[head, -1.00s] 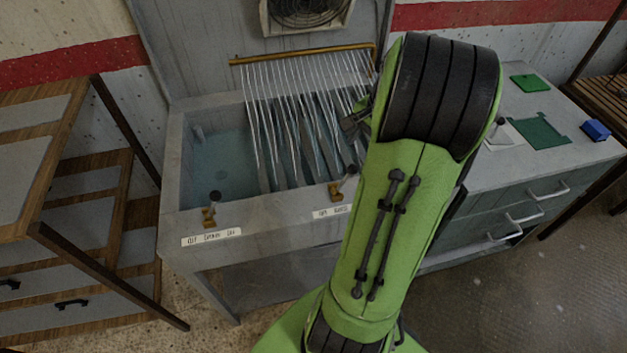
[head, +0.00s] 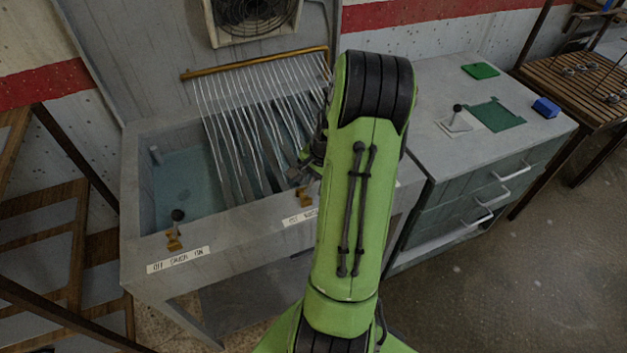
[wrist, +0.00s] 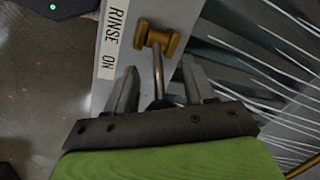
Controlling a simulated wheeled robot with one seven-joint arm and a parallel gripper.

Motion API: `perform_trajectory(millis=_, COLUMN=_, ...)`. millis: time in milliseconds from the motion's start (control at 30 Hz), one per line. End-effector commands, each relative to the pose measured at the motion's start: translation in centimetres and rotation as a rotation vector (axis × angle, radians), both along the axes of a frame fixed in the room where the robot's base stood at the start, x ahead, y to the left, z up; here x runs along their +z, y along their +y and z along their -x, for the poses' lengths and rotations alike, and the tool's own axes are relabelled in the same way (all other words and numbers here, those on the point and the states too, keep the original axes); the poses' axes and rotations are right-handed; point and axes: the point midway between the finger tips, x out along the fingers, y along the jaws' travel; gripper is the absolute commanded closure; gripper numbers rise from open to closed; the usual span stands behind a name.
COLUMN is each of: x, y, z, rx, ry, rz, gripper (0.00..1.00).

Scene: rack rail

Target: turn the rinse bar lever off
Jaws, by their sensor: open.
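The rinse bar lever has a brass pivot (wrist: 158,40) and a thin metal shaft (wrist: 158,70) ending in a dark knob, partly hidden by my gripper. My gripper (wrist: 160,84) is open, one finger on each side of the shaft; I cannot tell whether either touches it. The label (wrist: 113,38) beside the lever shows "RINSE ON". In the head view the lever's brass mount (head: 306,193) sits on the sink's front rim, with its knob hidden by my gripper and arm. Water streams (head: 235,125) run from the brass rinse bar (head: 255,61).
A second lever (head: 176,226) with its own label (head: 179,260) stands upright on the left of the sink rim. The sink (head: 165,190) holds water. A drawer cabinet (head: 480,195) stands on the right, with a small black-knobbed lever (head: 457,117) on top.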

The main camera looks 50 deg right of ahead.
Motion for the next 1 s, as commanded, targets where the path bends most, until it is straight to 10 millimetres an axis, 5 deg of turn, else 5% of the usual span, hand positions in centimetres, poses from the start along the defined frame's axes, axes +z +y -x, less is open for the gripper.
perform_trajectory(millis=67, x=0.04, y=0.01, z=0.0, rx=0.0, ry=0.0, rz=0.0, gripper=0.48)
perform_trajectory(millis=400, x=0.07, y=0.0, z=0.0, rx=0.0, ry=0.0, rz=0.0, gripper=1.0)
perform_trajectory(millis=1000, x=0.29, y=0.65, z=-0.52, rx=0.006, ry=0.06, rz=0.11, gripper=1.0)
